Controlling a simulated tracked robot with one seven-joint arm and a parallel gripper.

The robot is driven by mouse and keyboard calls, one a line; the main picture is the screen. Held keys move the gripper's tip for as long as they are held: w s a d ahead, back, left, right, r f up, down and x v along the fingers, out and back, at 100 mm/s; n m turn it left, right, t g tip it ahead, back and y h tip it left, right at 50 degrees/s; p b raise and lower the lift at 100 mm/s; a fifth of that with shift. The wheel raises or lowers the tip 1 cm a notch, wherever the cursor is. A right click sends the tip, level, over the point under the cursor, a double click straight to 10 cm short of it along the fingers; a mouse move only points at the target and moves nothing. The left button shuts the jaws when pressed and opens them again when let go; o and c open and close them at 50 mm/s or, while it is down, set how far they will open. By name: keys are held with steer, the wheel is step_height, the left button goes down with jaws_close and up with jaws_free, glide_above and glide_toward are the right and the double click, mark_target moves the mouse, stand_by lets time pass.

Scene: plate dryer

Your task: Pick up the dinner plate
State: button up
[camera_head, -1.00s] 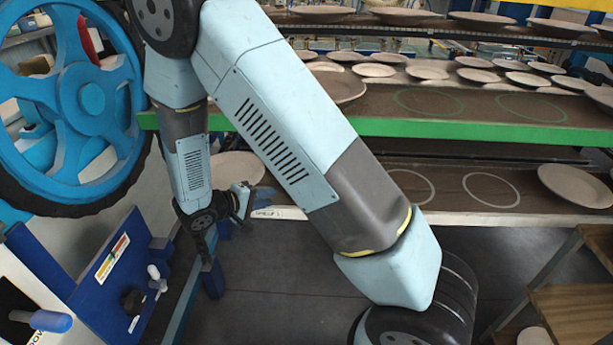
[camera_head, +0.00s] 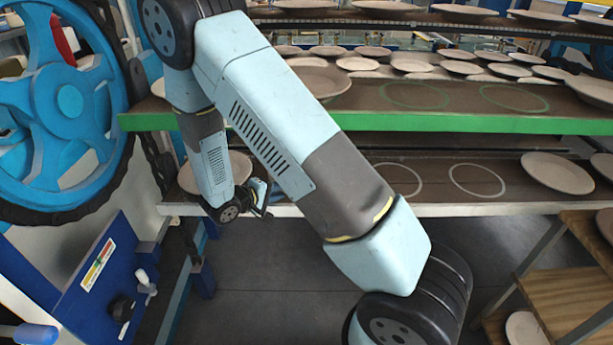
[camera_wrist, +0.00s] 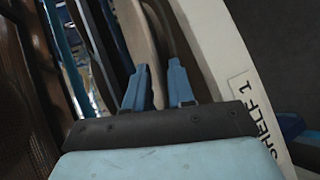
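A round beige dinner plate (camera_head: 186,178) lies at the left end of the lower shelf (camera_head: 450,210) in the head view, partly hidden behind my arm. My gripper (camera_head: 262,196) is at that shelf's front edge, just right of the plate. In the wrist view, my gripper's two blue fingers (camera_wrist: 159,82) stand apart. The white shelf edge marked "SHELF 1" is right of the fingers.
Another plate (camera_head: 557,173) lies at the right of the lower shelf, with empty ring marks between. The green-edged shelf (camera_head: 400,122) above holds several plates. A blue wheel (camera_head: 65,105) stands at left, a wooden rack (camera_head: 570,265) at right. Floor below is open.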

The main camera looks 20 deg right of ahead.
steer(key=shift+x, duration=1.45)
jaws_close()
steer(key=shift+a, duration=0.1)
